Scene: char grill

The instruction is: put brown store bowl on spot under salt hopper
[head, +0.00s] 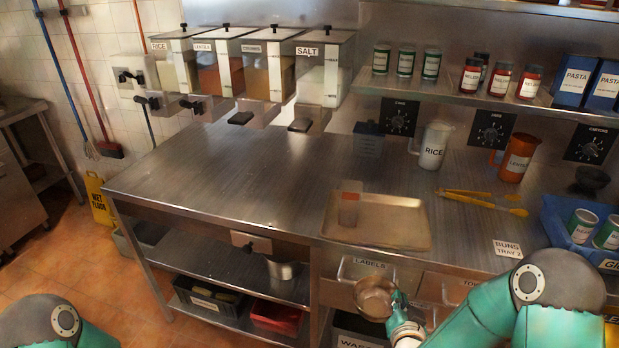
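The brown bowl (375,296) is in front of the counter's drawer fronts, below the counter edge, with its open side up. My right gripper (393,306) is at the bowl's right side and appears shut on its rim, holding it clear of any surface. The salt hopper (322,77) hangs on the back wall, rightmost of the row of hoppers, with its outlet lever (300,125) at the front. The steel counter (255,165) below it is bare. My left gripper is out of view; only part of that arm shows at the lower left.
The counter's left half is clear.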

